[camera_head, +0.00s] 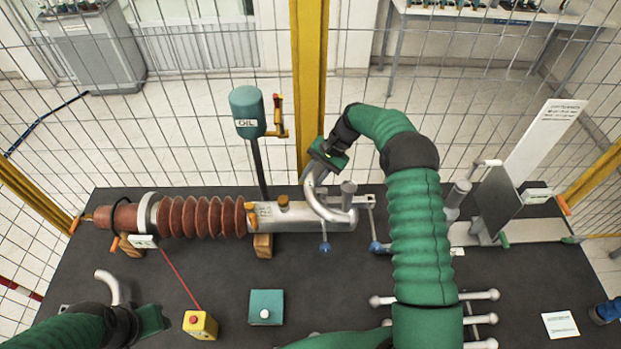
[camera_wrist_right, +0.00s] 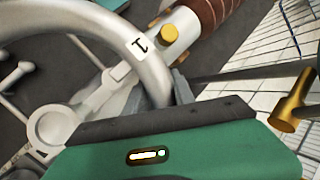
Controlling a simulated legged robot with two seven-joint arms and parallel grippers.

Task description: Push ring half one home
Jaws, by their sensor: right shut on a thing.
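Ring half one (camera_head: 318,193), a grey curved tube, is at the right end of the bushing's grey metal cylinder (camera_head: 285,218). It curves down against the cylinder end. In the right wrist view the half (camera_wrist_right: 143,57) bears a "1" label, and its lower part goes behind my jaws. My right gripper (camera_head: 326,160) is shut on its upper part, above the cylinder. Whether the half is fully seated cannot be told. A second curved grey tube (camera_head: 112,283) is beside my left gripper (camera_head: 152,320), low at the left; its jaw gap is not clear.
The brown ribbed bushing (camera_head: 202,216) lies left of the cylinder. An oil container (camera_head: 247,110) on a post stands behind. A yellow button box (camera_head: 200,325) and a teal box (camera_head: 266,307) are in front. A plate fixture (camera_head: 495,203) stands right. Wire fencing closes the back.

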